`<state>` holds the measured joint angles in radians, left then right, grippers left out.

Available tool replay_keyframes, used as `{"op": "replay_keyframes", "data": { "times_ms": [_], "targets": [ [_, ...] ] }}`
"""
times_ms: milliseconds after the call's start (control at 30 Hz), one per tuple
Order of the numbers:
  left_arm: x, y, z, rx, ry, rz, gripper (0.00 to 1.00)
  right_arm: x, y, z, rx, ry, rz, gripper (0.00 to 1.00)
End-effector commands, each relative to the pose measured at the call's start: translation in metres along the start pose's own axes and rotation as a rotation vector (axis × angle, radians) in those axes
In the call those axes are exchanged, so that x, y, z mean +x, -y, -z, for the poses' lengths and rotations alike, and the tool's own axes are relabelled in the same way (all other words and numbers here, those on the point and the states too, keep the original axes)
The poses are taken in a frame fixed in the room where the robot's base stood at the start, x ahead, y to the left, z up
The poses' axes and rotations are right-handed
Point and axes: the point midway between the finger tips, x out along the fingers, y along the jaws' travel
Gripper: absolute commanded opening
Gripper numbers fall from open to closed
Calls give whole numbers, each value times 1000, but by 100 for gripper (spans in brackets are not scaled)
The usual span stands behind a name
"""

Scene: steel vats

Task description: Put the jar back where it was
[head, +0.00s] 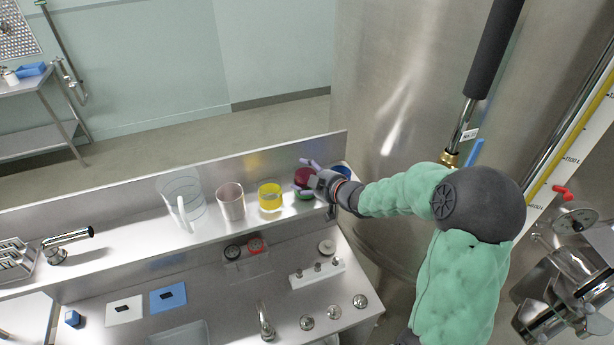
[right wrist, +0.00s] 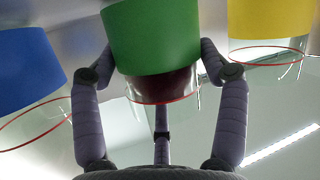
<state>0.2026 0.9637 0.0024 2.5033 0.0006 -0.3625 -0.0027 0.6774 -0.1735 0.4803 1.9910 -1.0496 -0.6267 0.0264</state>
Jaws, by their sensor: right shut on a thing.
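The jar (head: 303,177) shows dark red above and green below in the head view, partly hidden by my gripper. In the right wrist view its green part (right wrist: 152,38) and dark red part (right wrist: 165,86) sit between the fingers. My right gripper (head: 312,180) is shut around the jar from the right side. The jar is over the steel shelf, in line between a yellow jar (head: 270,197) and a blue jar (head: 341,168). I cannot tell whether its base touches the shelf. My left gripper is not in view.
A pinkish cup (head: 231,203) and a large clear beaker (head: 183,207) stand left of the yellow jar. A low steel back wall (head: 110,190) runs behind the shelf. A large steel vat (head: 395,90) rises close on the right. Knobs and a tap (head: 265,320) are on the lower counter.

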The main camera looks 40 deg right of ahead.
Motion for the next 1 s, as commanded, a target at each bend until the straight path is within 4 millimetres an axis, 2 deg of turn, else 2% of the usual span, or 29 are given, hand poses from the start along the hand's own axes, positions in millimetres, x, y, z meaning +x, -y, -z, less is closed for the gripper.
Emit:
{"op": "replay_keyframes", "data": {
  "times_ms": [33, 67, 100, 133, 600, 767, 1000],
  "targets": [
    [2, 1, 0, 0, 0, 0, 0, 1, 0, -1, -1, -2, -1, 18],
    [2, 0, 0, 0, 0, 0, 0, 1, 1, -2, 0, 0, 0, 80],
    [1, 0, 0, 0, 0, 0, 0, 0, 1, -2, 0, 1, 0, 91],
    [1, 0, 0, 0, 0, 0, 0, 0, 1, -1, 0, 0, 0, 98],
    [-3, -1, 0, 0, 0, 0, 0, -1, -1, 3, 0, 0, 0, 98],
    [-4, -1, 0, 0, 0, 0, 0, -24, -2, 1, 0, 2, -3, 98],
    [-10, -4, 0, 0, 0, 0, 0, -74, -3, 2, 0, 2, -5, 98]
  ]
}}
